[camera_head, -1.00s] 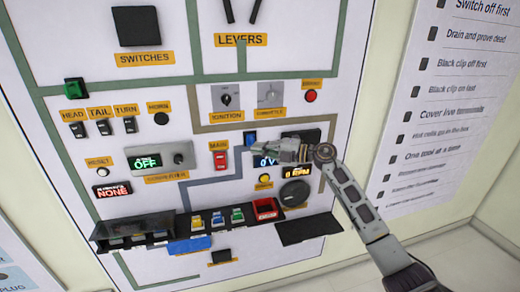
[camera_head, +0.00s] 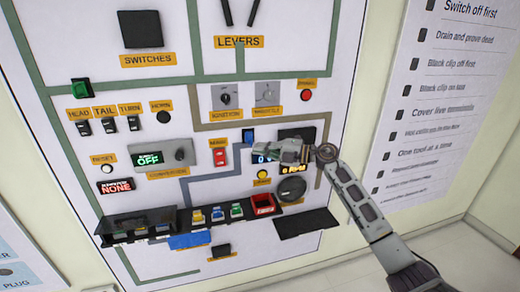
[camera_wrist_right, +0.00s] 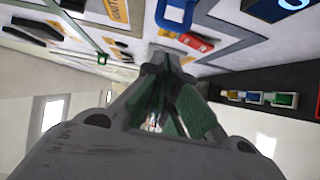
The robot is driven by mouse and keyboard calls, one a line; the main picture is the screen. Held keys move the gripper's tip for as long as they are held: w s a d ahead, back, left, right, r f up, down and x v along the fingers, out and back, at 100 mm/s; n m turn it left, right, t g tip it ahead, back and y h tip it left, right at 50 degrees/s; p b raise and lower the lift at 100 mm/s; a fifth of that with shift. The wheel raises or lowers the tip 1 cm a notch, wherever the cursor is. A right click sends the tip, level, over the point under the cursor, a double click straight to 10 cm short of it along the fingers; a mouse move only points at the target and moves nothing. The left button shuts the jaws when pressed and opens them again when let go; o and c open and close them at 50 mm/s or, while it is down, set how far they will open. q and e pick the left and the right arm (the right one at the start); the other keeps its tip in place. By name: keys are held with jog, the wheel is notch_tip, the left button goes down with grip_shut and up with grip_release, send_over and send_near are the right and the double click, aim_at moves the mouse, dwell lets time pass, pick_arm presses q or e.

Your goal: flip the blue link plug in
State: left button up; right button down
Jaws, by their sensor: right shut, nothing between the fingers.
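A blue loop-shaped piece, which looks like the link plug (camera_head: 248,135), is on the panel above and right of the red main switch (camera_head: 219,157). It shows as a blue U-shaped loop in the right wrist view (camera_wrist_right: 175,14). My right gripper (camera_head: 258,149) is shut and empty, with its fingers pointing left just below and right of the blue piece. In the right wrist view the closed fingertips (camera_wrist_right: 168,62) are apart from the blue loop. My left gripper is not in view.
A dark tray (camera_head: 160,226) holds blue, yellow and green pieces below, with a red bin (camera_head: 263,203) at its right. A round black knob (camera_head: 291,188) is below my right gripper.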

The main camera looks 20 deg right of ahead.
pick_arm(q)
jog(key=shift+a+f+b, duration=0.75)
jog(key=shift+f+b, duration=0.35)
pick_arm(e)
jog(key=v, duration=1)
jog(key=shift+s, duration=0.35)
